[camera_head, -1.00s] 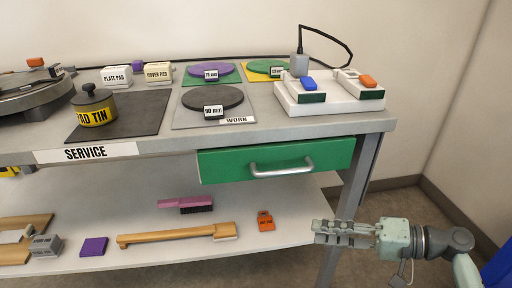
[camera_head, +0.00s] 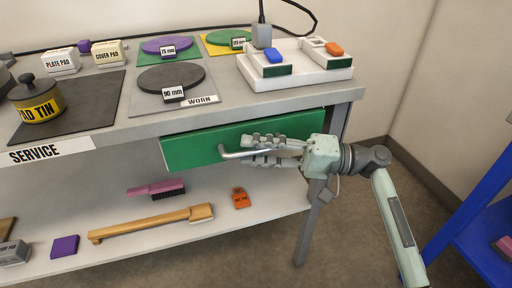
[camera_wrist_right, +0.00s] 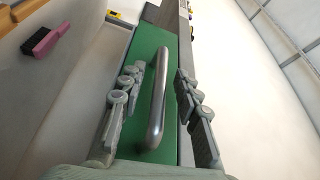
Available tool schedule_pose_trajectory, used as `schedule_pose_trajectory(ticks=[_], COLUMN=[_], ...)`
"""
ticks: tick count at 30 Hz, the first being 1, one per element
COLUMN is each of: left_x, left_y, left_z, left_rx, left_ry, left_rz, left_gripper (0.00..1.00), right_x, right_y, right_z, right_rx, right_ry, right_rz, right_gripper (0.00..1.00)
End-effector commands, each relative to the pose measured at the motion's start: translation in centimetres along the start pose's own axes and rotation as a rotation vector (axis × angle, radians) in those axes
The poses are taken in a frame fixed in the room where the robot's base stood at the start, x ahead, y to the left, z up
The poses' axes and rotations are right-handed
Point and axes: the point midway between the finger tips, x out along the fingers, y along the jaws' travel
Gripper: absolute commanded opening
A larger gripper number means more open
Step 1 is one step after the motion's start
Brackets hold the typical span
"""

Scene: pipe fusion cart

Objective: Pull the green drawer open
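The green drawer (camera_head: 190,151) sits under the right part of the cart's top, and its front looks flush with the cart. Its silver bar handle (camera_head: 232,154) runs along the front. My right gripper (camera_head: 262,150) is at the handle, with one finger above the bar and one below. In the right wrist view the handle (camera_wrist_right: 156,100) lies between the two open fingers (camera_wrist_right: 160,95), with a gap visible on each side. The drawer's green front (camera_wrist_right: 143,60) shows behind it. The right part of the drawer front is partly hidden by my gripper. My left gripper is out of view.
A cart leg (camera_head: 308,225) stands below my right gripper. A blue frame (camera_head: 475,225) stands at the right. The floor between is clear.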

Motion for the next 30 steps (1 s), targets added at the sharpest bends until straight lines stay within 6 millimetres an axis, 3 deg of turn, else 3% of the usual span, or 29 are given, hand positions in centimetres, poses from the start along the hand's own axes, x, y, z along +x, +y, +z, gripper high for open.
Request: schedule_pose_trajectory(ticks=[6, 14, 30], left_x=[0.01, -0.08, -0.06], left_y=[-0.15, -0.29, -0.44], left_z=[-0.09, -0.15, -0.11], left_rx=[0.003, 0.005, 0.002], left_ry=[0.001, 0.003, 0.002], left_rz=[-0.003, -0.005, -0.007], left_gripper=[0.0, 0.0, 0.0], right_x=[0.03, 0.0, -0.03], right_y=[0.04, 0.04, 0.1], right_z=[0.0, 0.0, 0.01], right_rx=[0.0, 0.0, 0.0], right_ry=[0.0, 0.0, 0.0], right_rz=[0.0, 0.001, 0.001], right_gripper=[0.31, 0.0, 0.0])
